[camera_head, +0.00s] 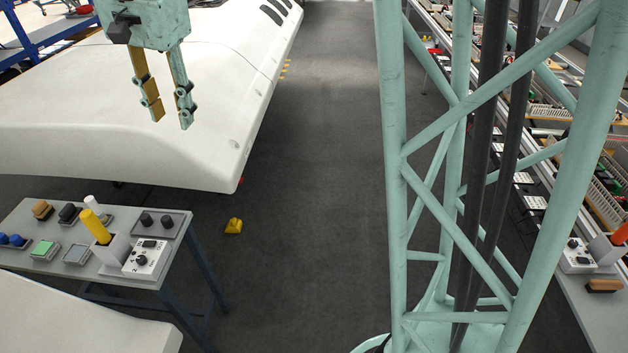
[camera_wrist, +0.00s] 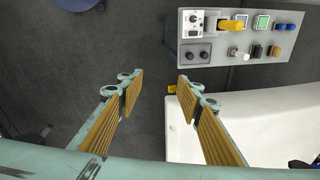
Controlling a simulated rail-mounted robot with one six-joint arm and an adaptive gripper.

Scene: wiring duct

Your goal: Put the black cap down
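Two small round black caps stand side by side in a shallow grey tray at the right end of the grey table, in the head view: a left cap (camera_head: 145,219) and a right cap (camera_head: 167,221). The caps also show in the wrist view, one (camera_wrist: 190,58) and the other (camera_wrist: 205,54). My gripper (camera_head: 172,116) is in the air above the white moulded body, up and away from the table. In the wrist view my gripper (camera_wrist: 161,79) has its fingers wide apart with nothing between them. It is open and empty.
A yellow object (camera_head: 233,226) is on the floor.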

